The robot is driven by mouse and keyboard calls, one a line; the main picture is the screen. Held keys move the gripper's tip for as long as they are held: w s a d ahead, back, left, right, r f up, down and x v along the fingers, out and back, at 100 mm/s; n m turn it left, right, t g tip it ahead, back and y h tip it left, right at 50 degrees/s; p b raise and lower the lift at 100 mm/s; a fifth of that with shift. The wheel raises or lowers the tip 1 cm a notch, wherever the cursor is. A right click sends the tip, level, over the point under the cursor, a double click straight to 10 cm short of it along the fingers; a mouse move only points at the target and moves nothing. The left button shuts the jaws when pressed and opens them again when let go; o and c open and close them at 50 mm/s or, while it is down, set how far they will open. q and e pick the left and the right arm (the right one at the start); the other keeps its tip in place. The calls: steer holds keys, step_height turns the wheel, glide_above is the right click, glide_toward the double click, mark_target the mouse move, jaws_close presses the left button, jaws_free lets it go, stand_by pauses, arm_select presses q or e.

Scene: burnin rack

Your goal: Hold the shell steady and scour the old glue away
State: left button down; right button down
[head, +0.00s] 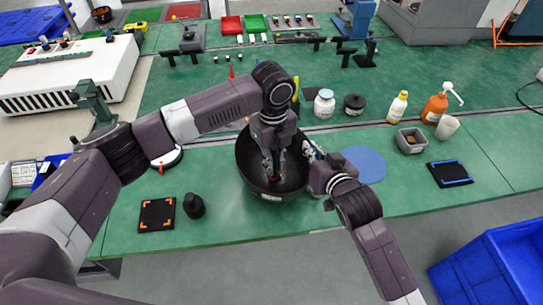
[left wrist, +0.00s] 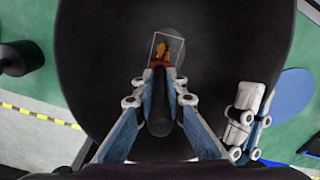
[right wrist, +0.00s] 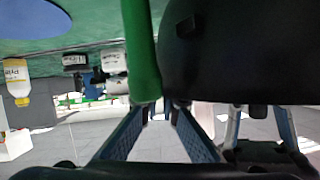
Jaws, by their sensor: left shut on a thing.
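The shell is a large black bowl (head: 247,158) standing on the green bench. It also fills the middle of the left wrist view (left wrist: 90,60). My left gripper (head: 273,168) is inside the bowl. It is shut on the dark handle of a tool (left wrist: 158,115), whose head points at the bowl's inner surface. A clear, box-like patch with orange-brown in it (left wrist: 160,47) lies at the tool's head; contact cannot be made out. My right gripper (head: 312,160) is at the bowl's right rim. In the right wrist view its fingertips (right wrist: 165,105) lie close to the dark bowl wall; whether they grip it is unclear.
A blue round mat (head: 364,165) lies right of the bowl. A grey bin (head: 410,140), an orange bottle (head: 434,108) and a blue-marked black pad (head: 449,173) are further right. An orange-marked pad (head: 156,214) and a small black object (head: 194,206) are at front left.

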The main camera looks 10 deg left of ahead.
mark_target(274, 148)
arm_select(q)
steer(key=shift+s+f, duration=0.2)
steer(key=shift+f, duration=0.35)
steer(key=shift+w+r, duration=0.15)
steer(key=shift+r, duration=3.7)
steer(key=shift+w+d+f, duration=0.1)
steer(key=shift+w+d, duration=0.05)
steer(key=shift+d, duration=0.2)
steer(key=shift+f, duration=0.1)
